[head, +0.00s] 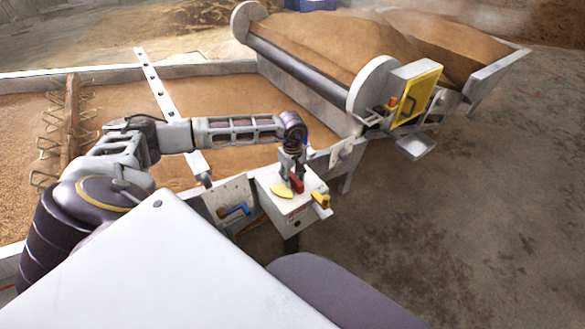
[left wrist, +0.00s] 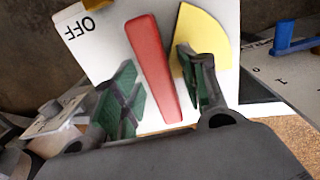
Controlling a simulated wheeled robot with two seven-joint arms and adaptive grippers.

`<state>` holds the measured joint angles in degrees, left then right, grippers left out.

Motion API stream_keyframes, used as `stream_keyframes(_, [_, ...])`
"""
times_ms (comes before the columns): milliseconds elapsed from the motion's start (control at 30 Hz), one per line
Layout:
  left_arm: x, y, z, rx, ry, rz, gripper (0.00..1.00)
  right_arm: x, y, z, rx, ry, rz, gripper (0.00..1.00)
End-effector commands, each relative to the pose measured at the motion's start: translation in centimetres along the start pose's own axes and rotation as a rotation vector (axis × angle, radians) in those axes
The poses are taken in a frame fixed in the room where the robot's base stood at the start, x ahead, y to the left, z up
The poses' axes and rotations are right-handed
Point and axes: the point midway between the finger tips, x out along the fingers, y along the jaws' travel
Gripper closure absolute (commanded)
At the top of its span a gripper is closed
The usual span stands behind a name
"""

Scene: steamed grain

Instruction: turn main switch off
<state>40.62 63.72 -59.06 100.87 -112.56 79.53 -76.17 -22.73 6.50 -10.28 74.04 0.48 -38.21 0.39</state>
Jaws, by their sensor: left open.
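The main switch is a red lever (head: 297,185) on top of a pale switch box (head: 285,211), beside a yellow sector plate (head: 282,191). My left gripper (head: 291,174) points down over the box, right at the lever. In the left wrist view the red lever (left wrist: 150,65) lies between the two green-padded fingers of my open gripper (left wrist: 158,92), with gaps on both sides. The yellow plate (left wrist: 205,38) is partly behind the right finger. An inverted "OFF" label (left wrist: 80,28) shows on the box at upper left. My right gripper is out of view.
A yellow handle (head: 321,201) sticks out from the box's right side. A blue handle (head: 236,210) is on a panel to its left. A grain bed (head: 225,92) lies behind, with a roller machine (head: 375,85) at back right. The floor at right is clear.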

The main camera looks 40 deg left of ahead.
Motion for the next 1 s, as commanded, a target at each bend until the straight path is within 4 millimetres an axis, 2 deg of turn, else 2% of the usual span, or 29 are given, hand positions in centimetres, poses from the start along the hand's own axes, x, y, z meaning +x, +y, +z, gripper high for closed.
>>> stream_keyframes(167, [-0.3,0.0,0.0,-0.001,0.0,0.0,0.57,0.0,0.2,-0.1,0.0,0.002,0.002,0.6])
stream_keyframes(367, [-1.7,0.1,0.0,0.0,0.001,0.002,0.57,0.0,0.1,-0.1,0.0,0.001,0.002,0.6])
stream_keyframes(1000, [-10.5,0.1,0.0,0.0,0.0,0.002,0.57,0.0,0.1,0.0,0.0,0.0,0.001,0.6])
